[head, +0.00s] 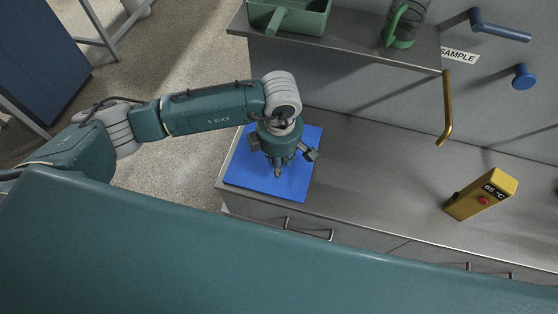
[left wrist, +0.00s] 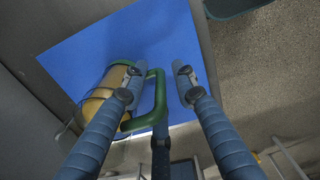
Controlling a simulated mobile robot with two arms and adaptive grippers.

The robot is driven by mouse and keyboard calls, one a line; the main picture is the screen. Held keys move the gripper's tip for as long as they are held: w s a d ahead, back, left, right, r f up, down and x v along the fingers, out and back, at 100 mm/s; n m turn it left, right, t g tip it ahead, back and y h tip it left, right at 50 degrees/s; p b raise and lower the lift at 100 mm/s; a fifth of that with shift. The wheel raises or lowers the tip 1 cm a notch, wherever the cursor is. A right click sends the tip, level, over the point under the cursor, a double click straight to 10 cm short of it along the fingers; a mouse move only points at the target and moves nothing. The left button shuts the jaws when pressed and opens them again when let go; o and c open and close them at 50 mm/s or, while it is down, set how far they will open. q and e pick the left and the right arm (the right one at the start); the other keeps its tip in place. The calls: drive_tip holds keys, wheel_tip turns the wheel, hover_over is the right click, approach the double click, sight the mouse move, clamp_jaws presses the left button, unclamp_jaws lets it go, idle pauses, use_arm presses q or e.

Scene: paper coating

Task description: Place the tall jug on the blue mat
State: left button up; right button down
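The blue mat (head: 238,170) lies on the grey counter near its left end. It also fills the upper middle of the left wrist view (left wrist: 150,35). My left gripper (head: 279,165) is above the mat, pointing down. In the left wrist view its fingers (left wrist: 159,72) are apart, with the green handle of a gold-coloured jug (left wrist: 98,100) between them. The jug's body is left of the fingers and partly covered by one. Whether it rests on the mat is unclear; the gripper hides it in the head view. My right gripper is not in view.
A shelf above the counter holds a green bin (head: 305,18) and a clear vessel with a green handle (head: 395,25). A brass spout (head: 446,110) and blue valve handles (head: 500,30) project from the wall. A yellow temperature box (head: 480,195) stands at right. The middle counter is clear.

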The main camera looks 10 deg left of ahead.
use_arm(q)
drive_tip(key=shift+w+r, duration=0.1)
drive_tip(key=shift+r, duration=0.35)
wheel_tip(320, 180, up, 11)
drive_tip(key=b, duration=0.3)
drive_tip(key=shift+f, duration=0.2)
drive_tip(key=shift+s+r, duration=0.2)
drive_tip(key=shift+r, duration=0.2)
